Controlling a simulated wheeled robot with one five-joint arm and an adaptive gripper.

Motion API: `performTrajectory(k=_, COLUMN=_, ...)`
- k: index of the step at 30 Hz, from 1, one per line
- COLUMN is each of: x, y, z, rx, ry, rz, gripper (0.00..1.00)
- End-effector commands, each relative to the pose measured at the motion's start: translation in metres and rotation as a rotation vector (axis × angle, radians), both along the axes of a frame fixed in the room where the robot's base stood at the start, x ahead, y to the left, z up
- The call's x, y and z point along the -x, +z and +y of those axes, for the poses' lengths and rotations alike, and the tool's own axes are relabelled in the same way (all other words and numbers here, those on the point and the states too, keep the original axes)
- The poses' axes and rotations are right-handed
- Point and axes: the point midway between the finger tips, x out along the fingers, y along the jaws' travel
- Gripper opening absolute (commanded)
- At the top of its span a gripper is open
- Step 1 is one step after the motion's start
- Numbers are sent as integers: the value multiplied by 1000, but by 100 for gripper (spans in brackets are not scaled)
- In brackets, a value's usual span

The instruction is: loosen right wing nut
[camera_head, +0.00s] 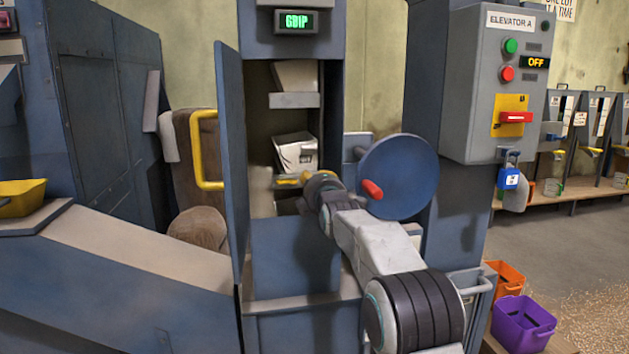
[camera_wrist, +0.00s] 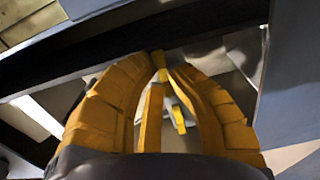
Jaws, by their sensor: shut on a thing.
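My gripper (camera_head: 287,181) reaches through the open doorway of the elevator housing, in front of a white bucket (camera_head: 296,152). In the wrist view, its yellow fingers (camera_wrist: 160,72) come together on a small yellowish piece (camera_wrist: 158,58) at their tips. This piece appears to be the right wing nut, but it is mostly covered by the fingertips. Pale metal surfaces and a dark bar lie behind the fingers.
The blue door (camera_head: 232,165) with a yellow handle (camera_head: 200,150) stands open at left. A blue handwheel (camera_head: 405,178) with a red knob is close right of my arm. The control panel (camera_head: 500,85) reads OFF, and a blue padlock (camera_head: 509,179) hangs below it.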

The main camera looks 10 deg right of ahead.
Motion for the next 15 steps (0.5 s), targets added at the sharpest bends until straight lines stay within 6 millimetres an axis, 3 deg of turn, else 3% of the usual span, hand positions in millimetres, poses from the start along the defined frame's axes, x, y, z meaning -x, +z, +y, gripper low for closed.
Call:
performTrajectory(k=5, x=0, y=-1, z=1, rx=-1, ry=2, rz=1, gripper=0)
performTrajectory(k=6, x=0, y=-1, z=1, rx=-1, ry=2, rz=1, gripper=17)
performTrajectory(k=15, x=0, y=-1, z=0, rx=-1, ry=1, rz=1, gripper=42)
